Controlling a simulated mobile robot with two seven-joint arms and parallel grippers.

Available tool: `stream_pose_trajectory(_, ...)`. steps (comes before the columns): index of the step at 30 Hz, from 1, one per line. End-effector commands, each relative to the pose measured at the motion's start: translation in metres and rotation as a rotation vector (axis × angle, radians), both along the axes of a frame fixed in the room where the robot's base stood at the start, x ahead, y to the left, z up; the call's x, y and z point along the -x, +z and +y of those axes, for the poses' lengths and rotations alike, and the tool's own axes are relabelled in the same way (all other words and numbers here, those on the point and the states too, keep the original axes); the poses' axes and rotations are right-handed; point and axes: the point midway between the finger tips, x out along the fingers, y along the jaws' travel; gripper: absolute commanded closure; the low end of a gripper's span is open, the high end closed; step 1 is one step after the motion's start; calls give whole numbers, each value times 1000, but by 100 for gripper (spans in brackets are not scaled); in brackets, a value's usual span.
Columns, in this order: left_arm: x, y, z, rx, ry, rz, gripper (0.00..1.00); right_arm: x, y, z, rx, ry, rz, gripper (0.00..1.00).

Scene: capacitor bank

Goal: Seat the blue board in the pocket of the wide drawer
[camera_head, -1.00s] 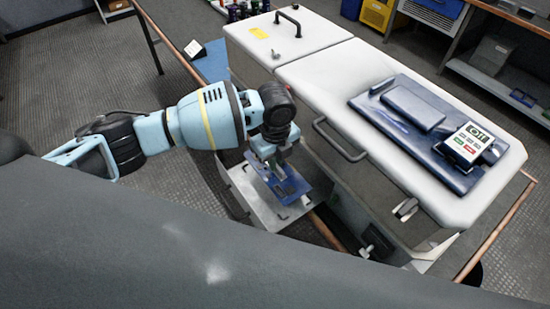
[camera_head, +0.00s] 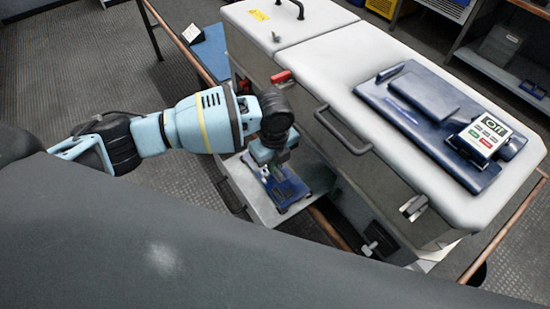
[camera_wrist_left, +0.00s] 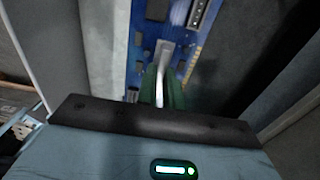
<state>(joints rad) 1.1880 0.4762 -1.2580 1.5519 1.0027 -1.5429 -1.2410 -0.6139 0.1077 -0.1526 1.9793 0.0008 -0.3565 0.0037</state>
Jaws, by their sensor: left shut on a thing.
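The blue board (camera_head: 287,187) is held over the pulled-out, pale wide drawer (camera_head: 257,203) in the head view, low against its floor. I cannot tell whether the board touches the floor or sits in the pocket, which is hidden under the board and my gripper. My left gripper (camera_head: 269,168) points down and is shut on the board. In the left wrist view its green fingers (camera_wrist_left: 161,88) close around a grey upright tab on the board (camera_wrist_left: 136,40), which carries dark chips and a connector. My right gripper is in neither view.
The grey cabinet (camera_head: 325,115) stands right beside the drawer, with a bar handle (camera_head: 342,131) and a red part (camera_head: 282,77) near my wrist. A dark blue tray (camera_head: 440,130) with a handheld meter (camera_head: 485,134) lies on its top. Open floor is at left.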

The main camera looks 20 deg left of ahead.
Motion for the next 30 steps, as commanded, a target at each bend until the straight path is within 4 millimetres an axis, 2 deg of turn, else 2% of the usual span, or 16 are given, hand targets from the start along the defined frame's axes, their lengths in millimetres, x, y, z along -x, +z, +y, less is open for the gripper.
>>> stream_pose_trajectory(16,-1,1,0,0,0,-2,100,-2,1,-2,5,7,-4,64)
stream_pose_trajectory(30,0,-7,0,1,0,-2,100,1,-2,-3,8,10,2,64)
